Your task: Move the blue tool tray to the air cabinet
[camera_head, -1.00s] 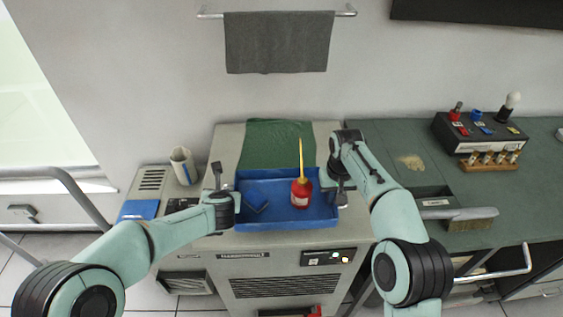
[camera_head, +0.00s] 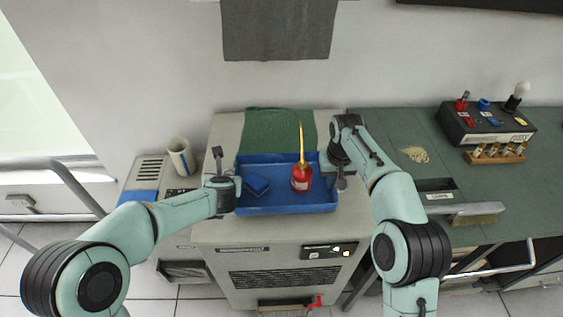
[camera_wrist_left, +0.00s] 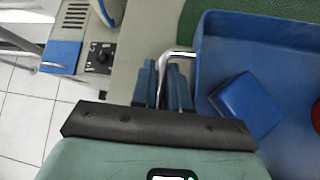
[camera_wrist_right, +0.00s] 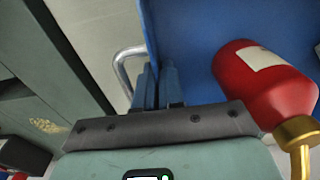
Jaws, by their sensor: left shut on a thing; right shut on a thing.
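The blue tool tray (camera_head: 285,207) is over the top of the grey air cabinet (camera_head: 225,232); I cannot tell if it rests on it or hangs just above. A blue block (camera_head: 257,184) and a red oil can (camera_head: 301,180) with a yellow spout are in the tray. My left gripper (camera_head: 228,186) is shut on the tray's left handle, seen in the left wrist view (camera_wrist_left: 176,60). My right gripper (camera_head: 335,179) is shut on the right handle, seen in the right wrist view (camera_wrist_right: 122,62). The fingers partly hide both handles.
A green cloth (camera_head: 275,135) lies on the cabinet behind the tray. A cup (camera_head: 181,157) stands at left. At right, the green bench (camera_head: 385,130) holds a black switch box (camera_head: 480,125) and a brush (camera_head: 478,216). A grey towel (camera_head: 277,30) hangs behind.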

